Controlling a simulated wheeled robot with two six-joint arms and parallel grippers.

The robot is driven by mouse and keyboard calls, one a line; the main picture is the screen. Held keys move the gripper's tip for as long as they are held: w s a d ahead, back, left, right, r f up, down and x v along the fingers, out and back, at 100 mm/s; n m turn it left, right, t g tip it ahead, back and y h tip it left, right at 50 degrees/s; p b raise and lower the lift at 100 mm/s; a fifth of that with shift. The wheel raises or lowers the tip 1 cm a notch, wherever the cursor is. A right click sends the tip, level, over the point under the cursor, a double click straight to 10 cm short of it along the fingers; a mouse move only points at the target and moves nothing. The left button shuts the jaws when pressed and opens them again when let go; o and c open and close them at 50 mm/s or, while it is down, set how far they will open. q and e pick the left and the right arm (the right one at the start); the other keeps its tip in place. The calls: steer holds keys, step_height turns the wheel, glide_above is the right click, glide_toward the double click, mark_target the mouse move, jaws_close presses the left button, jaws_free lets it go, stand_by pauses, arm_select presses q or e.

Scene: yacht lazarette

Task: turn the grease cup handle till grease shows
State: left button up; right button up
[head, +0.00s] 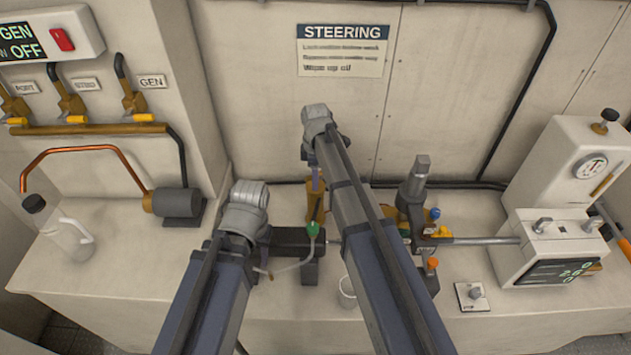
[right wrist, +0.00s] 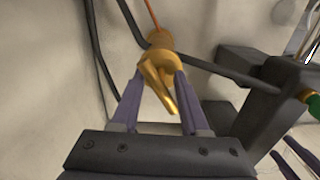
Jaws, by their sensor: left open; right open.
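The brass grease cup (right wrist: 160,55) with its slanting handle (right wrist: 158,88) is in the middle of the right wrist view. In the head view a brass part of it (head: 315,205) shows below my right wrist. My right gripper (right wrist: 157,80) is open, its fingers on either side of the cup and handle; I cannot tell whether they touch it. I see no grease, though the arm hides much of the cup in the head view. My left gripper's fingers show at the lower right of the right wrist view (right wrist: 295,158), open and apart from the cup.
A dark fitting with a green knob (head: 313,229) and a bent lever stands beside the cup. A white cup (head: 347,292) is partly behind my right arm. A steel rod (head: 485,241) runs right to a display box (head: 548,250).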

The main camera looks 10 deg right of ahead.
jaws_close()
stand_by(0.3)
steer(key=shift+m, duration=3.3)
jaws_free()
steer(key=shift+r, duration=0.2)
